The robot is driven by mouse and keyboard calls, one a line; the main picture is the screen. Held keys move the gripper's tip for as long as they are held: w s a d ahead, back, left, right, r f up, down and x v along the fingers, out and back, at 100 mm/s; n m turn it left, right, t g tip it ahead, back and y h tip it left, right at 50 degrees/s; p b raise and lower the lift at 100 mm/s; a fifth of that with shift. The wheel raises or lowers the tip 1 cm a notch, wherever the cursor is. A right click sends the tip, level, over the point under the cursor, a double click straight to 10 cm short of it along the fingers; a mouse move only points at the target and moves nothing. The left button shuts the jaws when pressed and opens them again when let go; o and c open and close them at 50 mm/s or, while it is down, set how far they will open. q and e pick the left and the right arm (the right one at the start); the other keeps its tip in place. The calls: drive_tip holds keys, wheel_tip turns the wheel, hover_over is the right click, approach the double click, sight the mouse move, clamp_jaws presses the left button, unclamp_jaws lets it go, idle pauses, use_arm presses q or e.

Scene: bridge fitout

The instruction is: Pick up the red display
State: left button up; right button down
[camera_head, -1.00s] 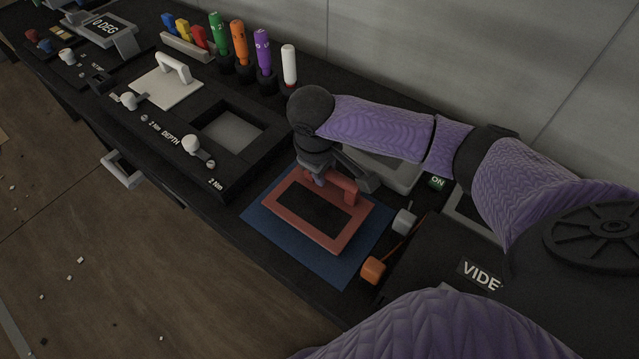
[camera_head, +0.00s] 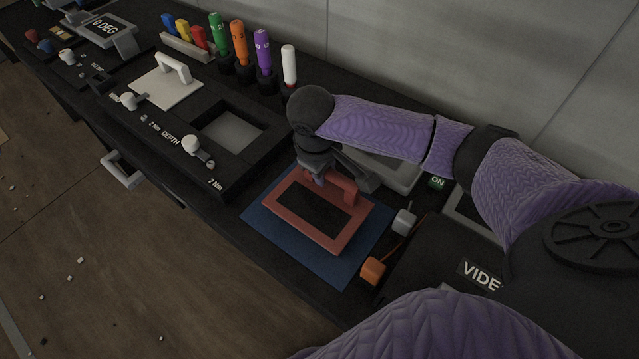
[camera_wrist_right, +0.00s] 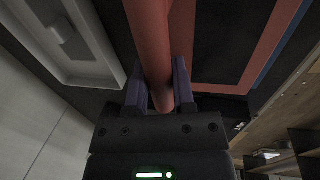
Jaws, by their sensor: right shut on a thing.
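The red display (camera_head: 351,231) has a red frame, a dark screen and a red handle along its far side. It is over the blue mat (camera_head: 272,228) in the head view; I cannot tell whether it touches the mat. My right gripper (camera_head: 322,182) is at the handle, coming from the far side. In the right wrist view its two fingers (camera_wrist_right: 160,92) are on either side of the red handle (camera_wrist_right: 150,40) and shut on it. The display's frame also shows in the right wrist view (camera_wrist_right: 262,60). My left gripper is not in view.
A panel with a square opening (camera_head: 232,131) lies left of the mat. A white plate with a handle (camera_head: 166,88) and several coloured screwdriver-like tools (camera_head: 240,48) stand farther left. A grey connector (camera_head: 403,221) and an orange one (camera_head: 373,270) are right of the mat.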

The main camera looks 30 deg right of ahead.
idle(0.5)
wheel_tip(320, 180, up, 10)
drive_tip(key=p, duration=0.4)
drive_tip(key=shift+f, duration=0.15)
drive_tip(key=shift+r, duration=0.25)
drive_tip(key=shift+w, duration=0.1)
